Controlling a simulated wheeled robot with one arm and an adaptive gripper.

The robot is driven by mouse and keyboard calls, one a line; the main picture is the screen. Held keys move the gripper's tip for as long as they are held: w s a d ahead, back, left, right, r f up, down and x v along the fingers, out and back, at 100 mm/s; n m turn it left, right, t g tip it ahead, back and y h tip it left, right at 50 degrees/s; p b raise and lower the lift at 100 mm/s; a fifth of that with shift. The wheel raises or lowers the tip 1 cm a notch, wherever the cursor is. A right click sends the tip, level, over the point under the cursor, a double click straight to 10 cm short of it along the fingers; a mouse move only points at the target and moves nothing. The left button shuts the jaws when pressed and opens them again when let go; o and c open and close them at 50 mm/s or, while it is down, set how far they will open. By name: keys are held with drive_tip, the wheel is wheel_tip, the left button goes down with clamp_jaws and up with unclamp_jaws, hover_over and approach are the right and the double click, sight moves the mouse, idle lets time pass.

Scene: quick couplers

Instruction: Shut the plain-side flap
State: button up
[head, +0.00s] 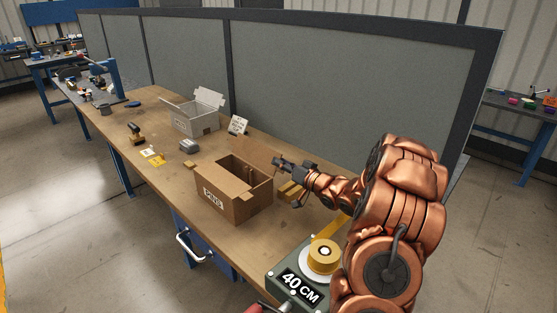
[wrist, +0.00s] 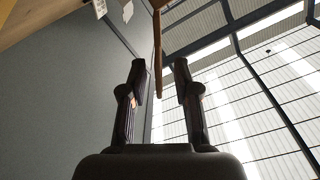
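The brown cardboard box (head: 246,202), marked PINS on its left-facing front side, stands on the workbench with its top at least partly open. A brown flap (head: 262,154) rises at its far side, away from the label. My gripper (head: 279,162) is at the right end of this raised flap. In the wrist view the flap (wrist: 157,52) shows edge-on as a thin brown strip, between the two fingertips of my gripper (wrist: 160,76). The fingers are apart, with clear gaps on both sides of the strip.
A grey box (head: 195,124) with raised flaps and a small sign (head: 238,125) stand farther back on the workbench (head: 165,180). A grey partition (head: 330,110) runs behind. A yellow tape roll on a 40 CM block (head: 290,270) is near.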

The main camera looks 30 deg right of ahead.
drive_tip(key=shift+x, duration=1)
clamp_jaws()
